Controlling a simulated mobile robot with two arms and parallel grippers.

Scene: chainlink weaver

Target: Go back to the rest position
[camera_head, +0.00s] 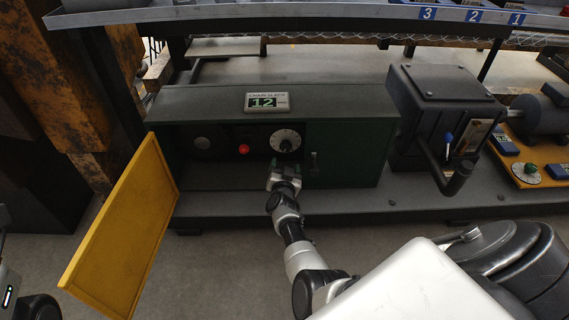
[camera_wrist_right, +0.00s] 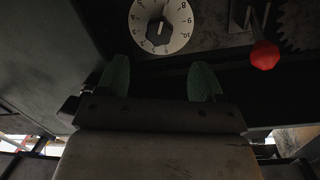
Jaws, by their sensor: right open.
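My right gripper (camera_head: 284,171) is in front of the dark machine cabinet (camera_head: 215,113), just below a white numbered dial (camera_head: 286,140). In the right wrist view its two green fingertips (camera_wrist_right: 160,80) stand wide apart with nothing between them. The dial (camera_wrist_right: 160,25) shows above the fingers there, apart from them. A red knob (camera_head: 244,149) sits left of the dial in the head view.
A yellow door (camera_head: 125,230) stands open at the cabinet's left. A dark green panel (camera_head: 345,152) with a handle (camera_head: 313,162) closes its right part. A cranked machine (camera_head: 440,110) stands to the right. The floor (camera_head: 215,270) in front is clear.

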